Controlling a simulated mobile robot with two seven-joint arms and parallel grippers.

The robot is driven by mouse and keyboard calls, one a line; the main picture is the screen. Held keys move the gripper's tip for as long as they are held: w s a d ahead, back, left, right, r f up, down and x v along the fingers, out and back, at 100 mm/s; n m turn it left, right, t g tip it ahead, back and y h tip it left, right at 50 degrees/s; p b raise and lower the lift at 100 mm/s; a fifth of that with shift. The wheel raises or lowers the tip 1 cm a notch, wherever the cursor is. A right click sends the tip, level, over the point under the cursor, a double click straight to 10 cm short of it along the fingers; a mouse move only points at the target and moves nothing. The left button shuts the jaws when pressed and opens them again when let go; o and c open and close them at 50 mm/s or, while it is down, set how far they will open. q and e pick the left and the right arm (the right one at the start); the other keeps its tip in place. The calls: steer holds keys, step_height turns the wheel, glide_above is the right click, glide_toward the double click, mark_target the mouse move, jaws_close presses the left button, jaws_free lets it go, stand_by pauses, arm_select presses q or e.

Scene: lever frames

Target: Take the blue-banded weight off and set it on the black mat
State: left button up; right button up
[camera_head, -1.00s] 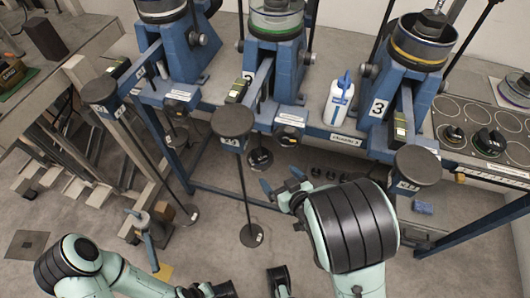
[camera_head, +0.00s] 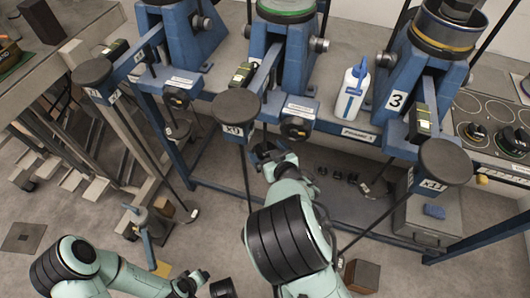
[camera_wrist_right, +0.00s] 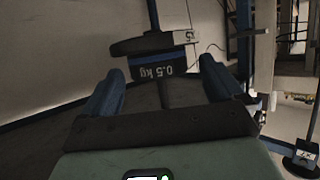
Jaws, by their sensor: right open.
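In the right wrist view, a dark weight marked 0.5 kg with a blue band (camera_wrist_right: 158,70) sits just under a black disc (camera_wrist_right: 150,44) with a rod above it. My right gripper (camera_wrist_right: 163,88) is open, its two blue fingers on either side of the weight's lower part; I cannot tell if they touch it. In the head view my right gripper (camera_head: 268,156) is below the middle lever frame, and the weight is mostly hidden there. My left gripper (camera_head: 190,284) is low in the head view, too small to read. I cannot clearly pick out the black mat.
Blue lever frames line the bench, with round black plates (camera_head: 237,105) at the lever ends. A white bottle (camera_head: 353,88) stands beside the frame marked 3. A panel with circles and several weights (camera_head: 483,128) is at right. A brown block (camera_head: 362,275) is on the floor.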

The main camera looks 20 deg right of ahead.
steer(key=shift+x, duration=0.9)
steer(key=c, duration=1.2)
arm_select(q)
steer(key=shift+w+a+f, duration=0.2)
steer(key=shift+w+f, duration=0.15)
arm_select(e)
steer(key=shift+r, duration=0.1)
steer(key=shift+c, duration=0.2)
steer(key=shift+r, duration=0.1)
